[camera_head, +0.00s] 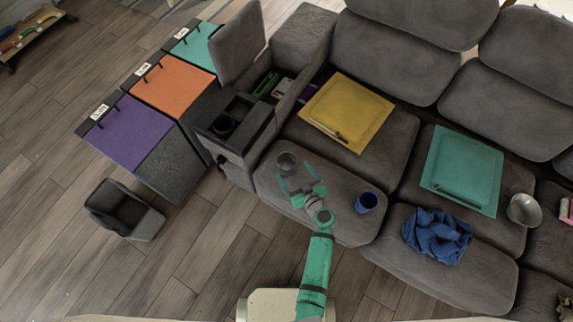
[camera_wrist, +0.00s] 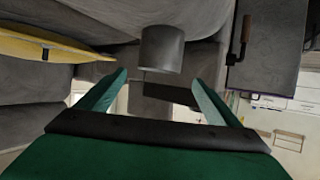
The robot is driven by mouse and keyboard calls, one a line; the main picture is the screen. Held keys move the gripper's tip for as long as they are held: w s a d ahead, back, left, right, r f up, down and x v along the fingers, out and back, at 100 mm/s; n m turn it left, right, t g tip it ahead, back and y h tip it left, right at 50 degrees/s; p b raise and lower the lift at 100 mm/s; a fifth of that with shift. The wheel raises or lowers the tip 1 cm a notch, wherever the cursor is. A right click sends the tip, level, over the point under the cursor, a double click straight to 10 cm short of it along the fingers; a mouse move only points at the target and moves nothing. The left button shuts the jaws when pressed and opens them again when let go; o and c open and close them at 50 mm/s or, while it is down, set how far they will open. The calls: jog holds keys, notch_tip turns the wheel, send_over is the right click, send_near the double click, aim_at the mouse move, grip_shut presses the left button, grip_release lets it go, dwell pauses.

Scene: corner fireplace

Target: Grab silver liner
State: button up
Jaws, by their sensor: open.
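The silver liner appears to be the small grey metallic cup (camera_head: 287,161) on the front-left sofa seat. In the wrist view the grey cylinder (camera_wrist: 162,48) is ahead of my fingers, near the middle of the gap between them. My gripper (camera_head: 297,178) is open and empty just on the near side of the cup. In the wrist view my gripper (camera_wrist: 160,80) shows two green fingers spread apart, with the cylinder beyond their tips. I see no contact between them.
A dark blue cup (camera_head: 366,202) stands right of my gripper on the same seat. A blue cloth (camera_head: 437,236), yellow mat (camera_head: 345,112), teal mat (camera_head: 461,168) and silver bowl (camera_head: 525,209) lie on other seats. An open console (camera_head: 233,152) borders the left.

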aim_at(283, 154)
jog(key=x, duration=0.8)
jog(key=shift+w+d, duration=0.1)
jog(key=c, duration=1.2)
